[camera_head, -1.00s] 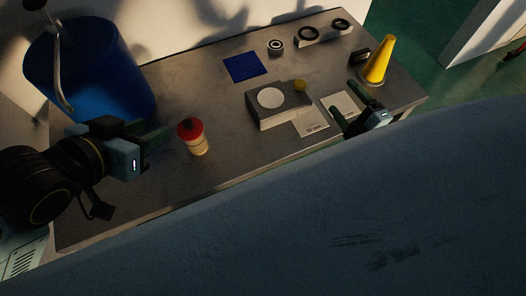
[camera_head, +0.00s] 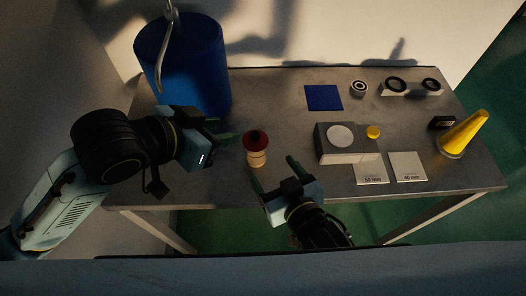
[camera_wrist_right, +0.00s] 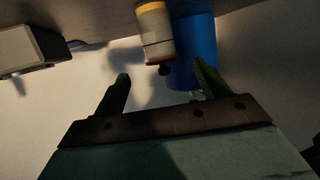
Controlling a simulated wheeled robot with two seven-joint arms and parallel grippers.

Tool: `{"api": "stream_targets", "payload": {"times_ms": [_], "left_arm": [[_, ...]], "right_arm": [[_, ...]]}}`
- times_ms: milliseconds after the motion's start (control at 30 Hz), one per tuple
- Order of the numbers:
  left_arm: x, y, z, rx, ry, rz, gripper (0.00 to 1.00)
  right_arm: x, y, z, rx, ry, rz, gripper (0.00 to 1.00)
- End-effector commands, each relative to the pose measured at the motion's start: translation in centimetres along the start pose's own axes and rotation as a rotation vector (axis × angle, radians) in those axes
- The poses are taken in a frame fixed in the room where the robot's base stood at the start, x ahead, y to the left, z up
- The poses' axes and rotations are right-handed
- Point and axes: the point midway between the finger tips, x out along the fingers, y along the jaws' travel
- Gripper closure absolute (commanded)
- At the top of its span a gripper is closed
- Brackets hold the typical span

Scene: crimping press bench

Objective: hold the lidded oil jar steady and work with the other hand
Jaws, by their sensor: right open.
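The lidded oil jar (camera_head: 257,158) stands upright on the metal bench, with a cream body, red lid and dark knob. In the right wrist view the jar (camera_wrist_right: 155,32) appears upside down, beyond the fingertips. My left gripper (camera_head: 231,130) is just left of the jar, its green fingers apart and pointing toward it; no contact is visible. My right gripper (camera_head: 271,165) is open at the bench's front edge, just right of and in front of the jar. Its fingers also show in the wrist view (camera_wrist_right: 161,70), with nothing gripped between them.
A grey block with a white disc (camera_head: 323,149) and yellow knob (camera_head: 373,131) stands right of the jar. Two labelled cards (camera_head: 371,174) lie before it. A blue bin (camera_head: 190,62) is behind left.

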Motion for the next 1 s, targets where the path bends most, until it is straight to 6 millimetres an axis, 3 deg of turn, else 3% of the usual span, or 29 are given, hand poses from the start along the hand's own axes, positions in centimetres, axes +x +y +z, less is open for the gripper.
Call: {"api": "stream_targets", "payload": {"times_ms": [300,500,700,1000], "left_arm": [[0.0,0.0,0.0,0.000,0.000,0.000,0.64],[0.0,0.0,0.0,0.000,0.000,0.000,0.64],[0.0,0.0,0.0,0.000,0.000,0.000,0.64],[0.0,0.0,0.0,0.000,0.000,0.000,0.64]], "right_arm": [[6.4,0.0,-0.1,-0.002,0.001,0.000,0.26],[9.3,0.0,0.0,-0.003,0.000,0.000,0.26],[10.6,0.0,0.1,-0.002,0.000,0.000,0.26],[10.7,0.0,0.0,-0.002,0.000,0.000,0.27]]}}
